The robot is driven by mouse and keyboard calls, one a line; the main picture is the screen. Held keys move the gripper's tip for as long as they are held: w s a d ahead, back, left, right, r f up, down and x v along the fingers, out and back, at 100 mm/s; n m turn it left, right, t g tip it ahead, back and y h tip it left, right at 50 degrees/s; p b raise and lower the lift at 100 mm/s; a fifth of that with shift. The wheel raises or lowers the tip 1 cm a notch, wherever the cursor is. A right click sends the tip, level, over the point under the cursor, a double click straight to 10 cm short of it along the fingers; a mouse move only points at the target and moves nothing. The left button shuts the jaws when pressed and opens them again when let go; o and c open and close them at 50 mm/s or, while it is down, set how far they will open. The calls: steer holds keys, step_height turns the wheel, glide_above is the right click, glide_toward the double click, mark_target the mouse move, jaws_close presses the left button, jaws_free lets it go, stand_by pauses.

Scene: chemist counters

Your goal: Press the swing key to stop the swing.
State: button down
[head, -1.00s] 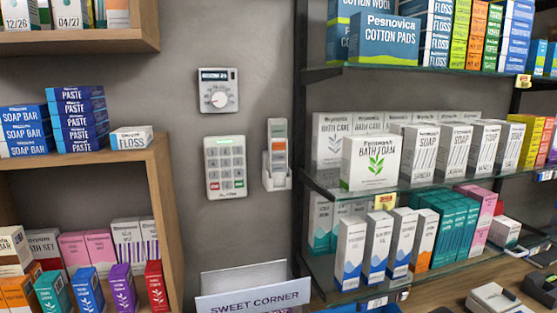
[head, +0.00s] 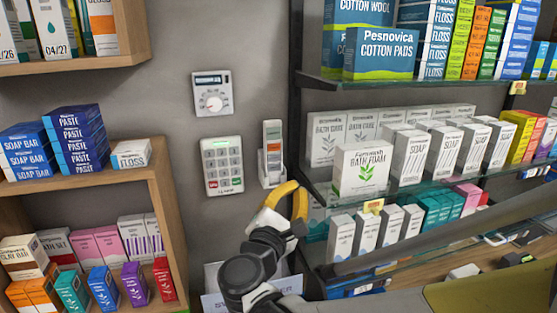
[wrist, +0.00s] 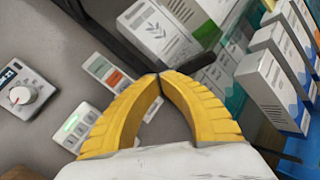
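A slim white remote (head: 272,140) with a grey and an orange key stands in a white wall holder (head: 272,180). It also shows in the wrist view (wrist: 98,67), partly behind my finger. Its key labels are too small to read, so I cannot tell which is the swing key. My gripper (head: 298,188) is below and right of the remote in the head view, apparently in front of the wall. In the wrist view its yellow fingertips (wrist: 160,76) meet with nothing between them. I see no clear contact with the remote.
A white keypad (head: 223,164) hangs left of the remote, with a dial panel (head: 212,93) above it. Glass shelves (head: 400,186) with boxes stand close on the right. A wooden shelf (head: 165,185) stands left. A sign (head: 222,302) is below, partly hidden by my arm.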

mark_target(280, 171)
steer(key=shift+w+a+r, duration=0.1)
steer(key=shift+w+a, duration=0.35)
steer(key=shift+w, duration=0.85)
steer(key=shift+w+a, duration=0.45)
steer(key=shift+w, duration=0.85)
steer(key=shift+w+a+r, duration=0.1)
steer(key=shift+w+a, duration=0.35)
steer(key=shift+w, duration=0.95)
steer(key=shift+w+a+b, duration=0.15)
steer(key=shift+w+b, duration=0.15)
steer(key=shift+w+a, duration=0.15)
steer(key=shift+w, duration=0.35)
steer(key=shift+s, duration=0.1)
steer(key=shift+s+d, duration=0.3)
steer(key=shift+s, duration=0.5)
